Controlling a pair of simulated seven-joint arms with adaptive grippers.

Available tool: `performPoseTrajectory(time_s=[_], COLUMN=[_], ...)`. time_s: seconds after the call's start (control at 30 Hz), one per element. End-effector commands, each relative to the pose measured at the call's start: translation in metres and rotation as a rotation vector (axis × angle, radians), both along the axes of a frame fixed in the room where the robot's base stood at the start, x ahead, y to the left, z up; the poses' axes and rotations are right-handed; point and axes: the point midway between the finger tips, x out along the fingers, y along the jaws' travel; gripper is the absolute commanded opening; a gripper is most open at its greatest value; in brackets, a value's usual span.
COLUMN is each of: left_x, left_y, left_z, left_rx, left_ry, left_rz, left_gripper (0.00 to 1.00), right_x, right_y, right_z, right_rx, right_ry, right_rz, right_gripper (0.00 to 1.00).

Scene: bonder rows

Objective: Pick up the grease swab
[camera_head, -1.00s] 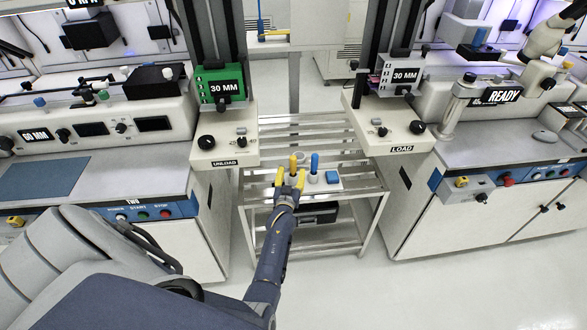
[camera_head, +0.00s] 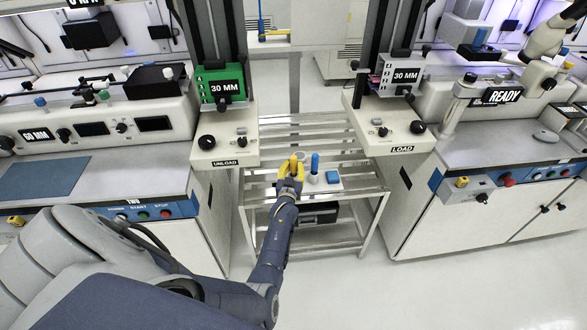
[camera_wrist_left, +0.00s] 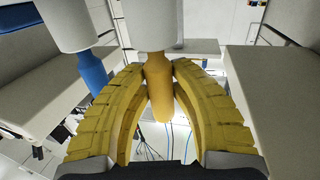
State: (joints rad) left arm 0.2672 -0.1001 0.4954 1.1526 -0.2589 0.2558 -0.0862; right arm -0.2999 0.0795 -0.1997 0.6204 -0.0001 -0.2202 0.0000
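The grease swab, seen as a yellow-orange handle (camera_head: 293,160), stands upright in a white cup on the rack between the benches. My left gripper (camera_head: 291,170) has its yellow fingers around the handle. In the left wrist view the handle (camera_wrist_left: 158,88) runs between the two fingertips (camera_wrist_left: 160,76), which press against both sides of it. The swab's lower end is hidden in the white cup (camera_wrist_left: 158,22). My right gripper is not in view.
The unload column (camera_head: 224,150) and load column (camera_head: 392,135) flank the slatted metal rack (camera_head: 350,192). Floor in front is clear.

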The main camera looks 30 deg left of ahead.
Motion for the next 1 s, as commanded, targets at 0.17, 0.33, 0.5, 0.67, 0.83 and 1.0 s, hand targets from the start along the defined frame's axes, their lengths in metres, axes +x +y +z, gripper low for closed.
performPoseTrajectory(time_s=[0.17,0.33,0.5,0.67,0.83,1.0], left_x=[0.0,0.0,0.0,0.0,0.0,0.0], left_y=[0.0,0.0,0.0,0.0,0.0,0.0], left_z=[0.0,0.0,0.002,0.011,0.028,0.054], left_rx=[0.0,0.0,0.0,0.002,0.0,0.003], left_ry=[0.0,0.0,0.0,-0.001,-0.003,-0.003], left_rz=[0.0,0.0,0.0,0.0,0.0,0.0], left_gripper=[0.0,0.0,0.0,0.0,0.0,0.0], right_x=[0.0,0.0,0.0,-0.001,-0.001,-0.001], right_y=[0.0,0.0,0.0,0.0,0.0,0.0], right_z=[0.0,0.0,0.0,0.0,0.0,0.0], right_rx=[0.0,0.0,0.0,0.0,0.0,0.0], right_ry=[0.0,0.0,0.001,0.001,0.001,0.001], right_rz=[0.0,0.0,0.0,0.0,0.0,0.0], right_gripper=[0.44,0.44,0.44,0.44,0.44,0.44])
